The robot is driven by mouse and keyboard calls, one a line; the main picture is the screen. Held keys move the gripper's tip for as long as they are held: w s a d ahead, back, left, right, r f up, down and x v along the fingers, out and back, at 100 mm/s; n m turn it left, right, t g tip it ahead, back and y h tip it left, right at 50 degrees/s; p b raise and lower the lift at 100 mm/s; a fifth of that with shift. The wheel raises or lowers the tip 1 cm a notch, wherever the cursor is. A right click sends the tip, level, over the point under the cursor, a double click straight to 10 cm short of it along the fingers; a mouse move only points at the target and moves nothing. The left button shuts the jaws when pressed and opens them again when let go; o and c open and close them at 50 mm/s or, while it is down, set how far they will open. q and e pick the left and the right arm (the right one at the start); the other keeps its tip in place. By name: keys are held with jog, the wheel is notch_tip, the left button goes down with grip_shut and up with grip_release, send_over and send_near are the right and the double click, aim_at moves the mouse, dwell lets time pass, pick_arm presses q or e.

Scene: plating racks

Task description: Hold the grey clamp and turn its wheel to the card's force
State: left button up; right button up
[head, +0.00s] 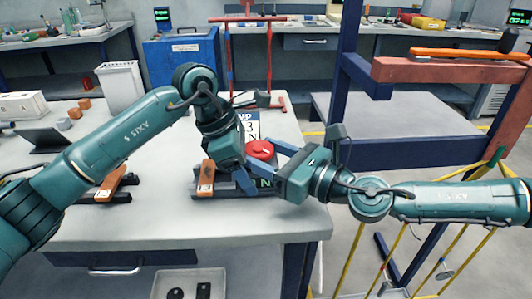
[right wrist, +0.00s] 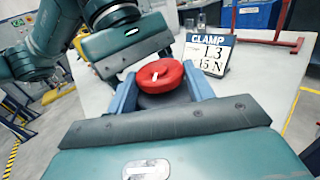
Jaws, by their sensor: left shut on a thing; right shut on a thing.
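The clamp has a dark grey body (head: 228,188) with an orange block (head: 207,177) at its left end and a small display with a green N (head: 266,183). Its red wheel (head: 260,149) has a white mark, seen in the right wrist view (right wrist: 160,76). My left gripper (head: 243,178) is shut on the clamp, reaching down from above; its fingertips are partly hidden. My right gripper (right wrist: 163,90) is shut on the wheel, one blue finger on either side. The card (right wrist: 208,54) stands behind, reading CLAMP, L3 and 15 N. The display's number is hidden.
A second clamp with an orange block (head: 112,184) lies to the left on the table (head: 180,225). A red stand (head: 229,75) rises behind the card. A dark tablet (head: 40,141) and a white bin (head: 121,85) are farther left. The table's front is clear.

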jog(key=shift+s+a+r+m+t+h, duration=0.15)
jog(key=shift+m+t+h, duration=0.25)
jog(key=shift+t+h, duration=0.1)
dwell(0.4)
jog(key=o, duration=1)
jog(key=shift+f, duration=0.2)
jog(key=shift+s, duration=0.1)
jog(key=shift+s, duration=0.15)
jog(key=shift+w+d+v, duration=0.15)
jog(key=shift+v, duration=1.8)
jog(key=shift+w+d+v, duration=0.15)
jog(key=shift+v, duration=1.85)
jog(key=shift+r, duration=0.1)
